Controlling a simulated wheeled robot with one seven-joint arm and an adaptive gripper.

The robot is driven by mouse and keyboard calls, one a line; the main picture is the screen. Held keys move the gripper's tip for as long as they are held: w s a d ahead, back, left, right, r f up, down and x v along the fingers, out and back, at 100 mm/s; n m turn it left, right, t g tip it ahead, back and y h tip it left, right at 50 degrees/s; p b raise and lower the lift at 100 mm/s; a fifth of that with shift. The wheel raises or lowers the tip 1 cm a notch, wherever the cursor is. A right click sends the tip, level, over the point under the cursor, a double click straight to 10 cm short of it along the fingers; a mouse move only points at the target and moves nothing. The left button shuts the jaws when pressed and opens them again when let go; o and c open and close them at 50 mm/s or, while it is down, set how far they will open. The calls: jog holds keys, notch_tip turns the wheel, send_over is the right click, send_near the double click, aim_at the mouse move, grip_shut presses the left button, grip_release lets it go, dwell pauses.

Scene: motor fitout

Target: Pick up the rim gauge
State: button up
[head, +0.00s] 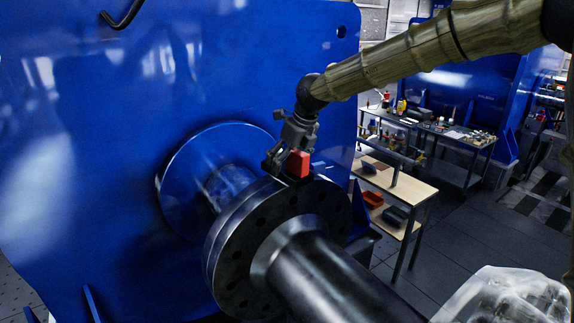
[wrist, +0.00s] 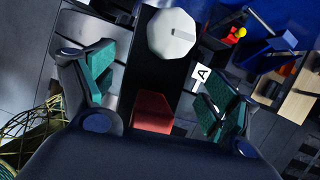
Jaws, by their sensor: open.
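A red block, apparently the rim gauge (head: 298,163), stands at the top edge of the dark bolted flange (head: 238,262). In the wrist view the red block (wrist: 153,112) shows low in the middle, between my fingers, partly hidden by the gripper body. My gripper (head: 285,160) is at the block from above. In the wrist view my gripper (wrist: 155,82) has its teal-padded fingers wide apart, one on each side, with visible gaps to the red block. A pale many-sided disc (wrist: 172,33) lies beyond it; I cannot tell whether it belongs to the gauge.
A thick shaft (head: 325,280) runs from the flange toward the front right. A large blue housing (head: 90,150) fills the left. A wooden-topped bench (head: 400,183) and a cluttered table (head: 450,131) stand at the right. A white tag marked A (wrist: 201,76) is beside the right finger.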

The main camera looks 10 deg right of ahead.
jog(key=shift+s+a+f, duration=0.1)
jog(key=shift+s+f, duration=0.05)
jog(key=shift+s, duration=0.1)
jog(key=shift+s+f, duration=0.1)
jog(key=shift+s, duration=0.15)
jog(key=shift+f, duration=0.25)
jog(key=shift+w+f, duration=0.45)
jog(key=shift+w, duration=0.15)
jog(key=shift+s+a+r, duration=0.1)
jog(key=shift+s+r, duration=0.15)
jog(key=shift+s, duration=0.05)
jog(key=c, duration=0.8)
jog(key=shift+w, duration=0.1)
jog(key=c, duration=1.1)
